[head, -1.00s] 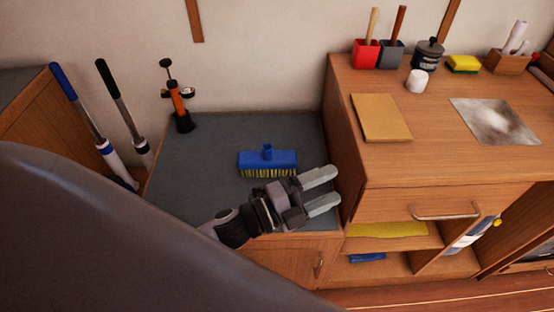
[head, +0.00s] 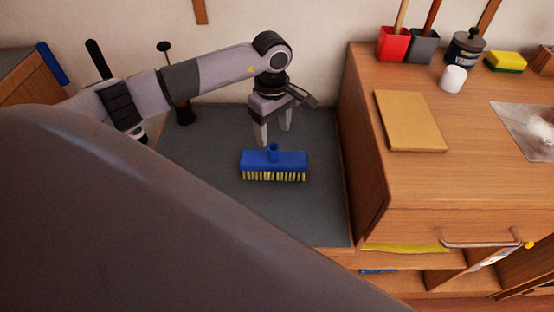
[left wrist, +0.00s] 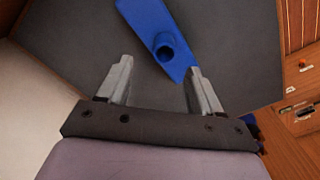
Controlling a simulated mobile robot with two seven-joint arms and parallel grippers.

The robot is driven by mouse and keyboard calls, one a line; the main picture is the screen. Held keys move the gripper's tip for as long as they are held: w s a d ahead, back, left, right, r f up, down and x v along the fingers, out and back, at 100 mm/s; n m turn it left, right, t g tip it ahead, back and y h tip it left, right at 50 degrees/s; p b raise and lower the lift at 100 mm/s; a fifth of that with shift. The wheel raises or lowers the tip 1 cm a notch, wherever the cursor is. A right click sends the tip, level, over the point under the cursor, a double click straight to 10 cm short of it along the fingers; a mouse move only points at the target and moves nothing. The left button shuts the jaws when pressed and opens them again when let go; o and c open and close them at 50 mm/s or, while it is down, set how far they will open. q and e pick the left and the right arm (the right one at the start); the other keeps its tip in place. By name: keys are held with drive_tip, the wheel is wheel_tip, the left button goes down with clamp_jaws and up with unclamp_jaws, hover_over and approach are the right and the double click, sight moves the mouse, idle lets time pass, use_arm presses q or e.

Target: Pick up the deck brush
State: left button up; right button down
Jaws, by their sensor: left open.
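The deck brush (head: 274,162) has a blue block with a round handle socket on top and yellow and dark bristles along its front edge. It lies bristles down on the dark grey counter top. My left gripper (head: 274,138) points down just behind the brush, open, with nothing between its fingers. In the left wrist view the blue brush (left wrist: 160,38) lies beyond the open fingertips (left wrist: 160,72), with its socket roughly between them and one end near the right finger. My right gripper does not show.
A taller wooden cabinet (head: 460,190) rises right of the counter (head: 210,160). It carries a tan board (head: 409,120), a white cup (head: 453,78), red and grey holders, a dark tin and a sponge. Long-handled tools and a pump stand at left, partly behind my arm.

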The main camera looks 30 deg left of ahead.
sight(273, 149)
use_arm(q)
drive_tip(key=f, duration=0.6)
drive_tip(key=shift+s+d+f, duration=0.15)
drive_tip(key=shift+s+f, duration=0.2)
clamp_jaws()
